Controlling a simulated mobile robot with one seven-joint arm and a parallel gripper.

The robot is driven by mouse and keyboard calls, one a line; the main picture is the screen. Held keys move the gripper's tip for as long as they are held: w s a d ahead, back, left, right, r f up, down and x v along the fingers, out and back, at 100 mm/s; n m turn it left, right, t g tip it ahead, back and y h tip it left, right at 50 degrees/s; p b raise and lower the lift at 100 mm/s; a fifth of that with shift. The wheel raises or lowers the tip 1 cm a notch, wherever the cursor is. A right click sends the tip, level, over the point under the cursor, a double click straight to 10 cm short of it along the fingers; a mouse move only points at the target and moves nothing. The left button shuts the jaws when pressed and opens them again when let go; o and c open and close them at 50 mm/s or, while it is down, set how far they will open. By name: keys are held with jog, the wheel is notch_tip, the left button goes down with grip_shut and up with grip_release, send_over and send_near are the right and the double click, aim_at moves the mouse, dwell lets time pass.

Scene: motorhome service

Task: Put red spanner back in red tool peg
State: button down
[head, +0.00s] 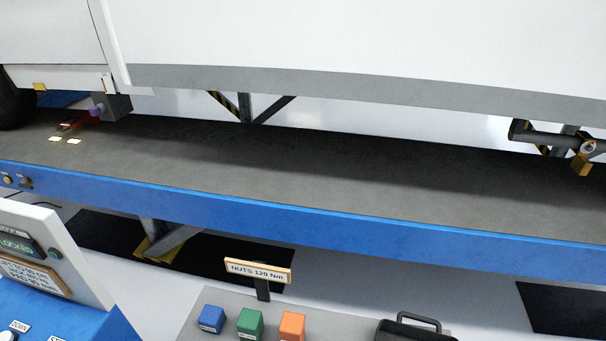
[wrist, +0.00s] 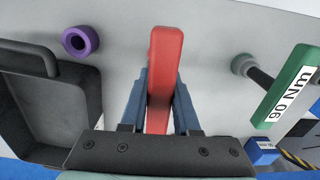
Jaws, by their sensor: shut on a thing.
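In the wrist view, my gripper (wrist: 161,88) is shut on a red bar-shaped thing, which I take as the red spanner (wrist: 165,52). The two blue-grey fingers hold it from either side. Its rounded end sticks out past the fingertips over a pale grey surface, and its lower part runs down behind the gripper body. I cannot tell whether it touches the surface. My gripper does not show in the head view. I cannot make out a red tool peg in either view.
In the wrist view, a purple ring (wrist: 80,41) and a black case (wrist: 60,105) lie left; a green tool marked 90 Nm (wrist: 290,88) is at right. In the head view, blue (head: 212,319), green (head: 250,324) and orange (head: 292,326) blocks stand below the long blue-edged platform (head: 330,225).

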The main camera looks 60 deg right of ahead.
jog(key=shift+f, duration=0.1)
jog(key=shift+f+b, duration=1)
jog(key=shift+f, duration=0.15)
jog(key=c, duration=0.6)
grip_release()
notch_tip(320, 180, up, 13)
jog(key=shift+b, duration=0.3)
